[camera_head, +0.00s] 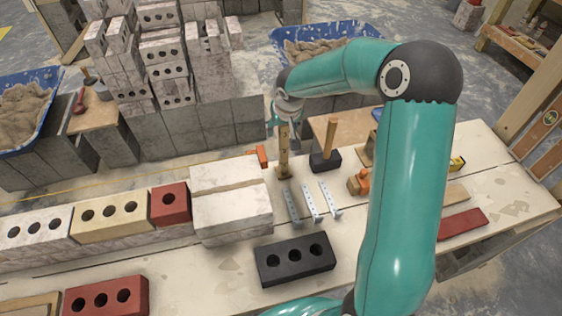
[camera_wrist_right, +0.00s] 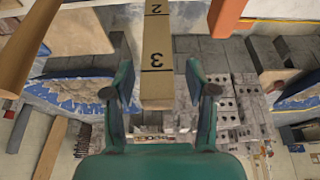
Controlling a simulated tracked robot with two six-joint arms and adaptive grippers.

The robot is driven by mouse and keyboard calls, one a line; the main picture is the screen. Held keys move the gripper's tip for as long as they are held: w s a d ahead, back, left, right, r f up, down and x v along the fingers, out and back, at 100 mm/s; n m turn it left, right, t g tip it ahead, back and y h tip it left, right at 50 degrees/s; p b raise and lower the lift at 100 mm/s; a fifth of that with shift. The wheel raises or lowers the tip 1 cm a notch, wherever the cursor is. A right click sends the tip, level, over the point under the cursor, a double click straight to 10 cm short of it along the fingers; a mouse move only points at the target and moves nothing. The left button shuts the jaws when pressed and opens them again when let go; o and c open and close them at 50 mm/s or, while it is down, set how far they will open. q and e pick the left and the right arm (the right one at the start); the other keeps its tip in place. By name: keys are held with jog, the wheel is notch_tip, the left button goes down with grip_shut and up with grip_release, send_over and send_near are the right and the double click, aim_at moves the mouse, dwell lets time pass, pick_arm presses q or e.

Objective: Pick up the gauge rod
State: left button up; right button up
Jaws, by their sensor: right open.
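The gauge rod (camera_head: 284,158) is a wooden bar standing upright on the bench, on a small wooden foot. Its numbered face (camera_wrist_right: 157,55), marked 2 and 3, shows in the right wrist view. My right gripper (camera_head: 280,124) is at the rod's upper end, partly hidden by its own wrist. In the right wrist view the open fingers (camera_wrist_right: 153,85) are on either side of the rod's end, with a visible gap on each side. My left gripper is out of view.
A wooden-handled hammer (camera_head: 326,158) stands right of the rod, and an orange item (camera_head: 262,156) lies left of it. Several metal strips (camera_head: 312,203) lie in front. A black holed brick (camera_head: 295,260) and white blocks (camera_head: 231,213) occupy the nearer bench. A blue mortar tub (camera_head: 277,38) is behind.

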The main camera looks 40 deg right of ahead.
jog(key=shift+f, duration=0.25)
grip_shut()
jog(key=shift+r, duration=0.2)
dwell(0.3)
